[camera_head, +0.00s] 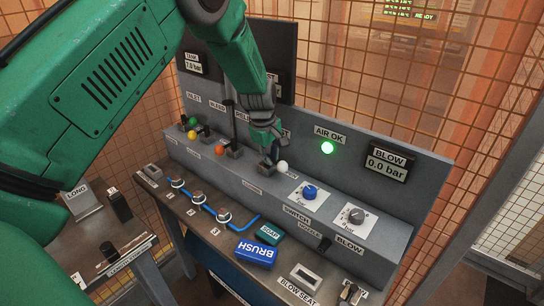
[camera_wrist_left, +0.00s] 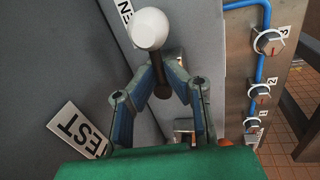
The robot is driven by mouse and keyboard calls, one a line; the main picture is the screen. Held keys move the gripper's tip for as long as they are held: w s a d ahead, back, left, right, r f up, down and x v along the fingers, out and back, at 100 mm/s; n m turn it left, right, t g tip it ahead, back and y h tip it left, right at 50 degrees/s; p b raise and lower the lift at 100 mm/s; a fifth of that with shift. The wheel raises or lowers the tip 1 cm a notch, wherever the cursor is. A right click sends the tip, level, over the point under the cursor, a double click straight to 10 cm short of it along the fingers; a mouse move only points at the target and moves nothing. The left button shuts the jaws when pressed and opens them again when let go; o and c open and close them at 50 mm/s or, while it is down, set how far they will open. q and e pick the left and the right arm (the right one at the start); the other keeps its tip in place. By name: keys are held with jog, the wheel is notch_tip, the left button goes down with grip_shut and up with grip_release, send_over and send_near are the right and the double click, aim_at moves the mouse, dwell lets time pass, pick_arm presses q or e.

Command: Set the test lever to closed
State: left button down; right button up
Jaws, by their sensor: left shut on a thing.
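The test lever has a white ball knob (camera_head: 282,167) and stands at the right end of a row of levers on the grey panel. In the left wrist view its white knob (camera_wrist_left: 148,28) and dark stem (camera_wrist_left: 161,86) show close up, beside a TEST label (camera_wrist_left: 76,130). My left gripper (camera_head: 268,153) reaches down from above to the lever. In the left wrist view my left gripper's fingers (camera_wrist_left: 160,74) are shut on the stem, just below the knob. The lever's base is partly hidden by the gripper. My right gripper is not in view.
Levers with orange (camera_head: 220,149), yellow (camera_head: 192,134) and green (camera_head: 192,122) knobs stand to the left. A blue dial (camera_head: 309,191) and a grey dial (camera_head: 355,215) lie to the right. A green lamp (camera_head: 327,147) glows under AIR OK.

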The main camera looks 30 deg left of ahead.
pick_arm(q)
jog(key=m, duration=0.2)
jog(key=m+p, duration=0.1)
jog(key=shift+s+a+r+m+h, duration=0.2)
jog(key=shift+a+m+h, duration=0.1)
jog(key=shift+m, duration=0.1)
jog(key=m, duration=0.2)
jog(key=shift+s+a+m+h+p, duration=0.1)
jog(key=shift+a+m+h+p, duration=0.05)
jog(key=shift+m+h+p, duration=0.15)
jog(key=m, duration=0.2)
jog(key=shift+s+a+m+g, duration=0.1)
jog(key=shift+a+m+g, duration=0.1)
jog(key=shift+m+g, duration=0.2)
jog(key=m, duration=0.3)
jog(key=shift+a+f+m+g, duration=0.1)
jog(key=shift+a+m+g, duration=0.2)
jog(key=shift+a+m+g+h+b, duration=0.15)
jog(key=shift+m+g, duration=0.05)
jog(key=shift+m, duration=0.85)
jog(key=shift+a+m+g+h+b, duration=0.15)
jog(key=shift+m+g, duration=0.05)
jog(key=shift+m, duration=0.85)
jog(key=c, duration=1.6)
grip_release()
jog(key=shift+f, duration=0.1)
jog(key=shift+a+f, duration=0.1)
